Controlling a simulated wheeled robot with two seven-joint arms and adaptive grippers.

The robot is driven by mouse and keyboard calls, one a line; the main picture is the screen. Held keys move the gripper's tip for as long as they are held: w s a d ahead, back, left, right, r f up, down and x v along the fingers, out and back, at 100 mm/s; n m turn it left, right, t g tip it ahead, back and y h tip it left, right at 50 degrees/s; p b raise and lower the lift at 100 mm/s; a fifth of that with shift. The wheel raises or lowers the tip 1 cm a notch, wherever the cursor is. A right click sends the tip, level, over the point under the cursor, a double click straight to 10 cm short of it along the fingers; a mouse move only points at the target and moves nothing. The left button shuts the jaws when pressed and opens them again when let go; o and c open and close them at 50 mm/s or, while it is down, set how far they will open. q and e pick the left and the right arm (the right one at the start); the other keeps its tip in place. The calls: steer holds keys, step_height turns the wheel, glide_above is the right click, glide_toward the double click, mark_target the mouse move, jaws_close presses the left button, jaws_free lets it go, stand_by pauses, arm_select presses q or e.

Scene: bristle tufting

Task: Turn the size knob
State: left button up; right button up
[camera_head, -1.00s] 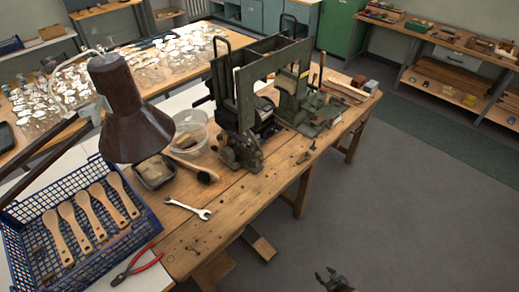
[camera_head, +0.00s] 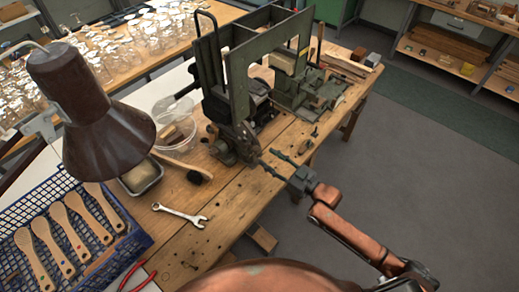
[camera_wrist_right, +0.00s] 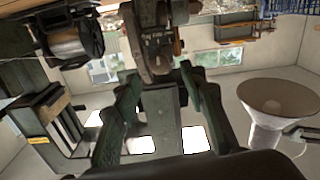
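The green tufting machine (camera_head: 240,85) stands on the wooden bench. A dark round part (camera_head: 247,145), possibly the size knob, is low on its near side; I cannot make out the knob for certain. My right gripper (camera_head: 267,158) is just in front of this part, its two fingers apart and pointing at it. In the right wrist view, the open fingers (camera_wrist_right: 158,78) lie on either side of a dark metal part with small lettering (camera_wrist_right: 160,42), with nothing visibly held between them. Contact cannot be told. My left gripper is not in view.
A wrench (camera_head: 181,213) lies on the bench (camera_head: 225,205). A blue crate (camera_head: 125,247) of wooden brush bodies, a brown lamp (camera_head: 95,105), a clear tub (camera_head: 172,118) and a black-headed mallet (camera_head: 199,177) are to the left. Open floor (camera_head: 430,170) lies right of the bench.

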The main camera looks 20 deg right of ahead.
mark_target(259, 152)
steer(key=shift+x, duration=2.75)
steer(key=shift+c, duration=0.7)
jaws_close()
